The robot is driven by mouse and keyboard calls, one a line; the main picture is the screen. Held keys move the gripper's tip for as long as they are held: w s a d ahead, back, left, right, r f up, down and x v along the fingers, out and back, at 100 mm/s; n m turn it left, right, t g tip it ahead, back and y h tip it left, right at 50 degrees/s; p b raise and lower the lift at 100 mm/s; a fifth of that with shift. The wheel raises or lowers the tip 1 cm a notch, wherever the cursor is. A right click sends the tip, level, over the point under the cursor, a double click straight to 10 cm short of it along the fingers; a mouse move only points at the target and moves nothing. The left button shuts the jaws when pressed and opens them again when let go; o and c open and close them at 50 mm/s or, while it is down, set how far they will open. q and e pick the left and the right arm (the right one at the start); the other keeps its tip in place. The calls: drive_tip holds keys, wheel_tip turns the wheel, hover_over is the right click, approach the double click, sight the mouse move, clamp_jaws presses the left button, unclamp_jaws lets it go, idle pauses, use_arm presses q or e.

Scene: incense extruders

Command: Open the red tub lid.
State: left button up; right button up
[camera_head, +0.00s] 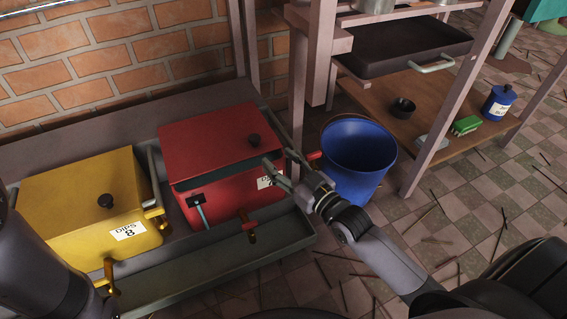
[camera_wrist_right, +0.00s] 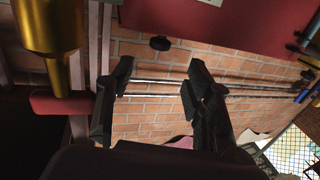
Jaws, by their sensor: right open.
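The red tub (camera_head: 220,192) stands in a grey trough in the head view. My right gripper (camera_head: 282,164) is open and empty at the tub's right side, close to the lid's right edge; contact cannot be told. In the right wrist view, the spread fingers (camera_wrist_right: 155,98) have brick wall behind them, and a black knob (camera_wrist_right: 160,43) shows beside a red surface. My left arm enters at lower left; its gripper is out of view.
A yellow tub (camera_head: 85,205) stands left of the red one. A blue bucket (camera_head: 355,160) stands close behind my right gripper. A shelf rack (camera_head: 430,160) stands at right.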

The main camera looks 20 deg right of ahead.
drive_tip(key=shift+s+d, duration=0.1)
drive_tip(key=shift+s, duration=0.25)
drive_tip(key=shift+c, duration=0.3)
